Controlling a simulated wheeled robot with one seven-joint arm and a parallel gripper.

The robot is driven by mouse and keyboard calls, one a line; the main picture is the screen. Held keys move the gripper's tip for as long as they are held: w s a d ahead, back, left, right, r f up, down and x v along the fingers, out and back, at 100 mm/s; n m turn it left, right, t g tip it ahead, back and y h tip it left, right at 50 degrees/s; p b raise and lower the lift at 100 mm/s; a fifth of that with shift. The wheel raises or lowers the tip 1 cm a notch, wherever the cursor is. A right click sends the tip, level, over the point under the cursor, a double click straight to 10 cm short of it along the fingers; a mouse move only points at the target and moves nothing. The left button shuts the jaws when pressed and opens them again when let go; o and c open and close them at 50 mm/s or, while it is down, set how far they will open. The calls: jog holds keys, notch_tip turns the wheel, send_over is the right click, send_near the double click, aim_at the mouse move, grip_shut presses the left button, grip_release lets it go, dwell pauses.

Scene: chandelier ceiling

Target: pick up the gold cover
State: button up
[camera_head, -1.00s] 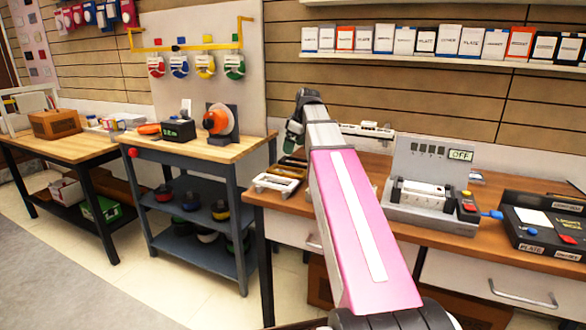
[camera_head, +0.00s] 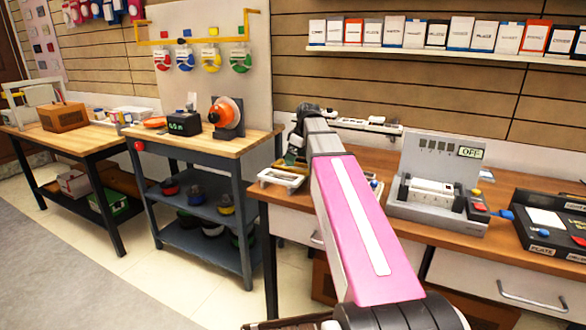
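A pale frame-like part (camera_head: 281,178) lies at the left end of the wooden workbench (camera_head: 366,211). My gripper (camera_head: 293,160) is at the far end of my pink and grey arm, low over the bench just behind the pale part. It is small and partly hidden by my own arm, so I cannot tell whether its fingers are apart or whether it touches anything. A yellowish, gold-looking edge shows around the gripper, but I cannot clearly make out the gold cover there.
A grey tester (camera_head: 437,180) marked OFF and a black box (camera_head: 548,232) stand to the right on the bench. A grey cart (camera_head: 203,153) with an orange-disc device (camera_head: 226,117) stands left, across a gap. A shelf of boxes hangs above.

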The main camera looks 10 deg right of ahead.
jog(key=x, duration=0.3)
jog(key=shift+a+f, duration=0.1)
jog(key=shift+f, duration=0.05)
jog(key=c, duration=0.9)
jog(key=shift+c, duration=0.2)
jog(key=shift+r, duration=0.4)
notch_tip(320, 180, up, 3)
jog(key=shift+w+r, duration=0.1)
jog(key=s+a+r, duration=0.5)
jog(key=a+r, duration=0.2)
jog(key=a, duration=0.3)
jog(key=shift+s+a, duration=0.2)
jog(key=shift+a, duration=0.05)
